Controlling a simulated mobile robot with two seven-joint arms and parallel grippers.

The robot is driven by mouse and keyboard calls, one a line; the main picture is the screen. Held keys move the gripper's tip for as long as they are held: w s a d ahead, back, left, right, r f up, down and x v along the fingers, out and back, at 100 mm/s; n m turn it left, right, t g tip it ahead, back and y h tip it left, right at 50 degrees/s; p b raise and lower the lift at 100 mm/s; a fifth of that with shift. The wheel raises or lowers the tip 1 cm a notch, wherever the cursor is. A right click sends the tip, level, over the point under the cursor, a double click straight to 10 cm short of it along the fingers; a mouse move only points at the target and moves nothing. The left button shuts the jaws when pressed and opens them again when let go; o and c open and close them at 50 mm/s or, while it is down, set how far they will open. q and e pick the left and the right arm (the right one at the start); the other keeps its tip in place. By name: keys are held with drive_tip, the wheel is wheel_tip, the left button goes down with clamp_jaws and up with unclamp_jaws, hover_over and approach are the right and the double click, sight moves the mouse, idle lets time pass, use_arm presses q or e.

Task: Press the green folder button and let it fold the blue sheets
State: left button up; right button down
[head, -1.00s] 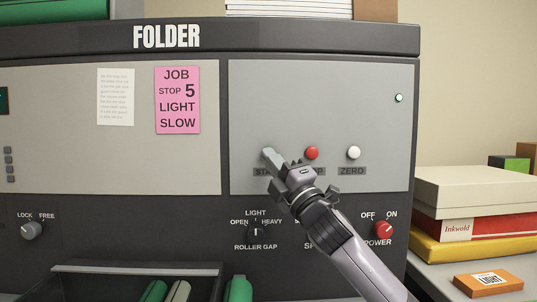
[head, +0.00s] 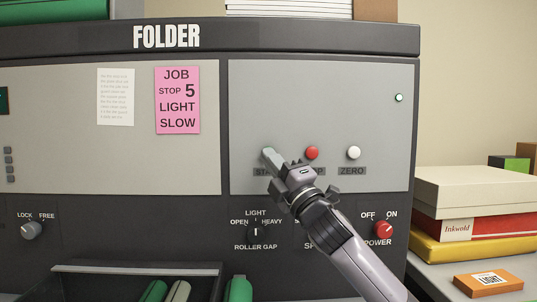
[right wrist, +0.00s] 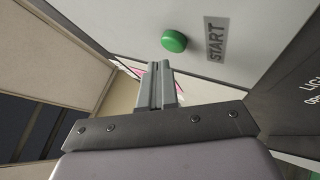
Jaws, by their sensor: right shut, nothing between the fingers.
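The folder (head: 310,90) is a large dark machine with light grey panels. Its green button (right wrist: 174,41) shows in the right wrist view beside the START label (right wrist: 216,40). In the head view the button is hidden behind my fingertips. My right gripper (head: 268,153) is shut and empty, its tips at the START spot; in the right wrist view the fingers (right wrist: 155,68) end just below the button. I cannot tell whether they touch it. My left gripper is not in view. No blue sheets show.
A red button (head: 312,153) and a white ZERO button (head: 354,152) sit close to the right. Below are the roller gap knob (head: 254,232) and the red power knob (head: 384,229). Boxes (head: 475,190) stand on the side table.

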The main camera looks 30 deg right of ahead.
drive_tip(key=shift+w, duration=0.1)
idle(0.3)
drive_tip(key=shift+w+d, duration=0.2)
drive_tip(key=shift+w, duration=0.1)
